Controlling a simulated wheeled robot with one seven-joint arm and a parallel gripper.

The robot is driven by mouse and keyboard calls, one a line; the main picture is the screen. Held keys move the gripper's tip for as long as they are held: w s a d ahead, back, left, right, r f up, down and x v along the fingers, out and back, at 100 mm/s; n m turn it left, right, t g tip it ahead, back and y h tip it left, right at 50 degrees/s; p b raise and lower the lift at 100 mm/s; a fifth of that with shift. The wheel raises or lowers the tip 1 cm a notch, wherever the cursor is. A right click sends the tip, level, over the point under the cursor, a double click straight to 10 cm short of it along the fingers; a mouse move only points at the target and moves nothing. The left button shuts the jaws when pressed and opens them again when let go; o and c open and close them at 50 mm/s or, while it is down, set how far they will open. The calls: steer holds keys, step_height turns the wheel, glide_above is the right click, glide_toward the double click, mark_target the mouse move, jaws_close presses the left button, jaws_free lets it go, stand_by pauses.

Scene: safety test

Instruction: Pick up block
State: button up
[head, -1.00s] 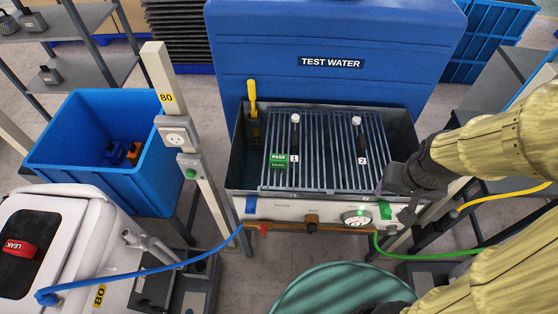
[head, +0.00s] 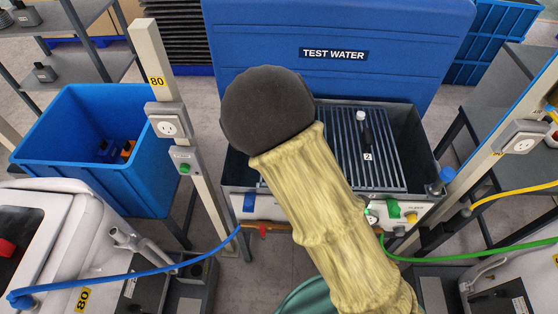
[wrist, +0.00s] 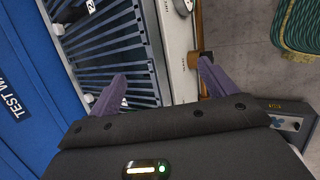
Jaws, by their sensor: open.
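My gripper (wrist: 161,72) shows in the wrist view, its two purple-grey fingers apart with nothing between them. It is above the front edge of the test water tank, with the grate (wrist: 112,45) on the left and the front panel beyond the fingers. In the head view my arm covers the gripper and the left part of the grate (head: 385,150). No block shows clearly on the visible grate. A red block (head: 6,249) is partly in view on the white case at the far left. Small blue (head: 107,151) and orange (head: 128,151) items lie in the blue bin.
The blue bin (head: 40,160) stands left of the tank, beside a post with sockets (head: 168,126). The blue lid (head: 410,25) rises behind the tank. Blue (head: 150,268), green (head: 470,250) and yellow (head: 515,192) hoses cross on both sides. A coiled green hose (wrist: 302,25) lies on the floor.

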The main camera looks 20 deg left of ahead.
steer(key=a+f+n+t+y+b, duration=0.1)
steer(key=a+n+t+y+b, duration=0.3)
steer(key=a+n, duration=1.2)
steer(key=n+t+y, duration=0.1)
steer(key=n+t, duration=0.1)
steer(key=t, duration=0.1)
steer(key=shift+a+f+n, duration=0.15)
steer(key=shift+a+n, duration=0.05)
steer(key=shift+n, duration=0.1)
steer(key=x, duration=1.2)
steer(key=shift+f+p, duration=0.1)
steer(key=shift+p, duration=0.3)
